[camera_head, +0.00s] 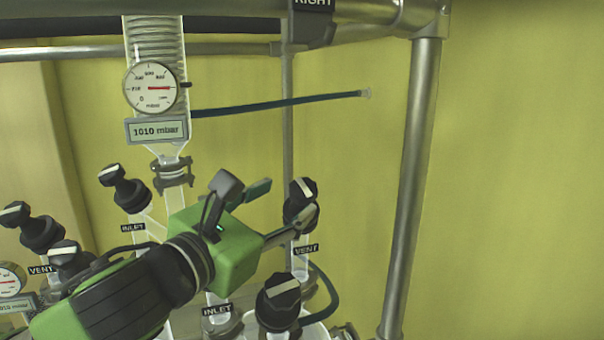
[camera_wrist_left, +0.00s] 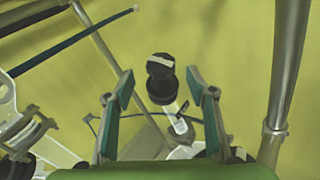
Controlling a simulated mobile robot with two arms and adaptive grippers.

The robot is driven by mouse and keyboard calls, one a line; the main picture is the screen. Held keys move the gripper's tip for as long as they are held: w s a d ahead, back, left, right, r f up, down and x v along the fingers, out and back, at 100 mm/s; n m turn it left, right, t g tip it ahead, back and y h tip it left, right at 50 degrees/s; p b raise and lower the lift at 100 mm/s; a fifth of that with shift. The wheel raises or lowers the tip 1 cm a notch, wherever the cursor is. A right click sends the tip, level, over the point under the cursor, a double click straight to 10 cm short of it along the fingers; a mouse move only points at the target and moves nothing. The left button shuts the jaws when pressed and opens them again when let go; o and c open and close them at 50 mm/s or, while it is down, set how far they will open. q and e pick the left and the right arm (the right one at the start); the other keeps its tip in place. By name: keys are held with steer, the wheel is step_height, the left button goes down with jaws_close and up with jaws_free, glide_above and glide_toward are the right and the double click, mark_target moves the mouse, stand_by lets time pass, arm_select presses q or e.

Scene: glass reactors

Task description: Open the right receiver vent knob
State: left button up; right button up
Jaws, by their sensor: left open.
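The right receiver vent knob (camera_head: 301,192) is black with a pale bar on top. It stands on a glass neck with a VENT label (camera_head: 306,249), under the RIGHT sign (camera_head: 314,4). My left gripper (camera_head: 281,204) is open and empty, with its fingers pointing towards this knob; one finger overlaps the knob's lower side in the head view. In the left wrist view, the knob (camera_wrist_left: 160,70) shows in the gap between the two fingertips (camera_wrist_left: 160,80), seemingly beyond them. I cannot tell whether a finger touches it. My right gripper is not in view.
Another black knob (camera_head: 279,300) stands below my left gripper, beside an INLET label (camera_head: 216,310). A steel post (camera_head: 410,180) rises to the right. A gauge (camera_head: 150,88) and a 1010 mbar display (camera_head: 157,131) are above left. A dark hose (camera_head: 280,103) crosses above the knob.

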mark_target(301, 190)
arm_select(q)
steer(key=p+x, duration=0.1)
steer(key=x, duration=0.4)
steer(key=shift+d+r+p, duration=0.1)
steer(key=shift+p, duration=0.2)
steer(key=shift+w+d, duration=0.3)
steer(key=shift+w, duration=0.45)
steer(key=c, duration=1.1)
